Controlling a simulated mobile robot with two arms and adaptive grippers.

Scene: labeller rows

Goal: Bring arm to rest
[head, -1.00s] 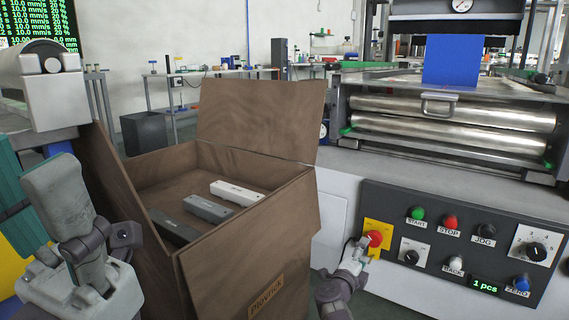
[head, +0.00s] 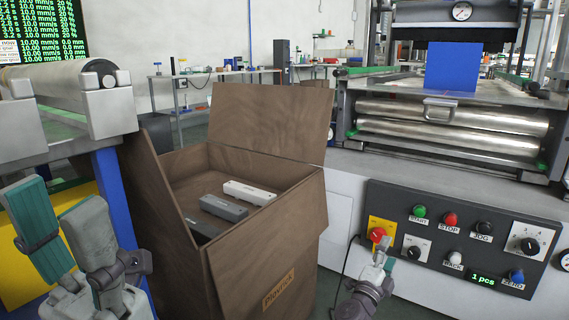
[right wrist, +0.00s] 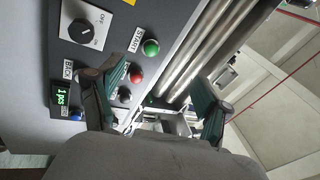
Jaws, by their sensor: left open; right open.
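My left gripper (head: 52,200) is at the lower left of the head view, open, with two teal-and-grey fingers apart and nothing between them. It is left of the brown box. My right gripper (head: 384,256) is in front of the control panel (head: 455,222), just below the red knob (head: 377,235) on its yellow plate. I cannot tell whether it touches the panel. In the right wrist view the right gripper (right wrist: 168,82) is open, its fingers wide apart and empty. The green START button (right wrist: 151,47) and red STOP button (right wrist: 135,77) show beyond them.
An open brown box (head: 262,240) stands between my arms, holding a white bar (head: 250,192), a grey bar (head: 223,208) and a dark one. The machine with steel rollers (head: 450,130) and a blue sheet (head: 453,66) is at the right. A roller unit (head: 60,95) stands at the left.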

